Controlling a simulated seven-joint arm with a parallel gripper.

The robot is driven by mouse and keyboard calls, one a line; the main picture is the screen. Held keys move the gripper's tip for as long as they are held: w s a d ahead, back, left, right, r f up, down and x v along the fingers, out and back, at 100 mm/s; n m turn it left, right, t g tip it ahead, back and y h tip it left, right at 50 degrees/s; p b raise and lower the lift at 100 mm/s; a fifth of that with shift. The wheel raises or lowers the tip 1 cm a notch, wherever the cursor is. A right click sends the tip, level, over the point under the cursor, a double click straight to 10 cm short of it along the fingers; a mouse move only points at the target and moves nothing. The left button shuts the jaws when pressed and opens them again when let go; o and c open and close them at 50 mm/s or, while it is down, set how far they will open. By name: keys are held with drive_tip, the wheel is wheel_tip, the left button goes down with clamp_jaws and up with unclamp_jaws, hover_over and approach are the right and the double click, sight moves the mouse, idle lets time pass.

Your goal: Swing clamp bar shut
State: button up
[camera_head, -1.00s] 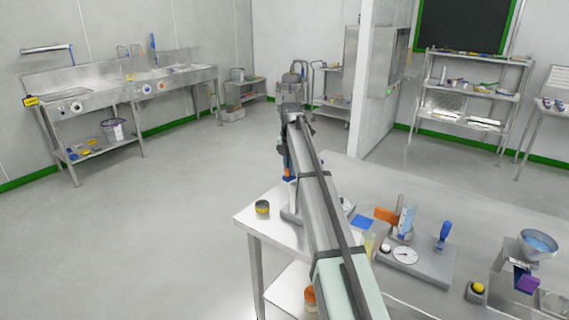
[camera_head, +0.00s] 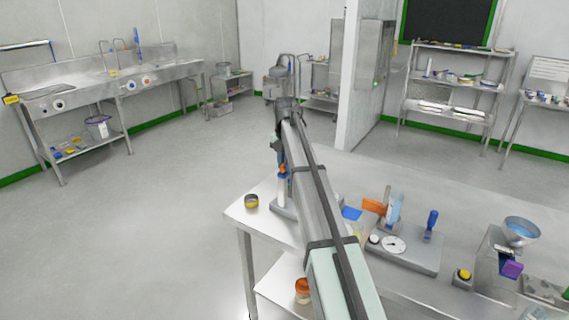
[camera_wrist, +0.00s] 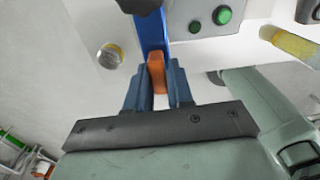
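A blue bar (camera_wrist: 147,30) with an orange grip (camera_wrist: 157,75) at its near end lies ahead of me in the wrist view. I take it to be the clamp bar. My gripper (camera_wrist: 160,78) has its two blue-grey fingers close on either side of the orange grip, apparently touching it. A black knob (camera_wrist: 138,4) shows at the top edge by the bar. In the head view, a small orange piece (camera_head: 283,169) shows beside my arm at the left end of the metal table (camera_head: 240,213). My arm hides most of the device and the fingertips there.
A yellow-and-dark round container (camera_head: 251,201) stands near the table's left corner. Right of my arm are a blue square (camera_head: 352,214), a dial device (camera_head: 393,244) and a funnel device (camera_head: 520,230). Green buttons (camera_wrist: 222,15) sit right of the bar. Floor left of the table is clear.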

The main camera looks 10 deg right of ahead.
drive_tip(key=o, duration=0.4)
drive_tip(key=shift+s+f, duration=0.1)
drive_tip(key=shift+f, duration=0.1)
drive_tip(key=shift+r, duration=0.1)
wheel_tip(320, 180, up, 14)
idle(0.4)
drive_tip(key=shift+f, duration=0.2)
